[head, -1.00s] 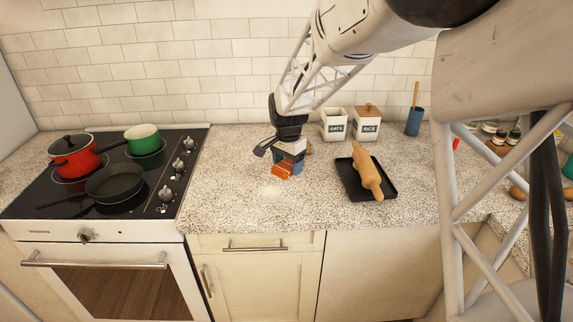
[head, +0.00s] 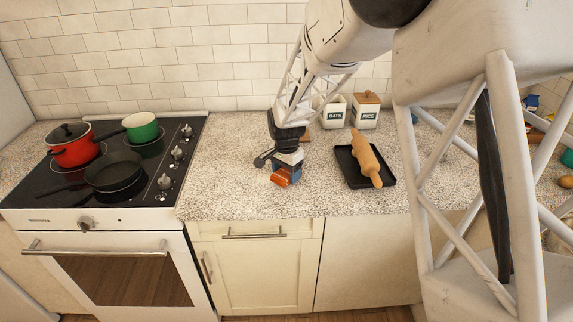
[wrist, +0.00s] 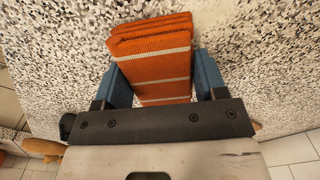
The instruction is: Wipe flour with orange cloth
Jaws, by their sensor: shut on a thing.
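My gripper (head: 286,171) is shut on the orange cloth (head: 281,180), low over the speckled counter left of the black tray. In the wrist view the folded orange cloth (wrist: 150,62), with pale stripes, sits between the blue fingers of my gripper (wrist: 160,80). Its folded end sticks out past the fingers and appears to be at the counter surface. The flour is hard to tell from the pale speckled counter; a faint whitish area (wrist: 240,50) shows right of the cloth in the wrist view.
A black tray (head: 348,177) with a wooden rolling pin (head: 367,158) lies to the right. Oats (head: 332,112) and rice (head: 365,112) canisters stand behind. The stove (head: 150,190) with pots and a pan is at left. The counter's front edge (head: 250,216) is close in front.

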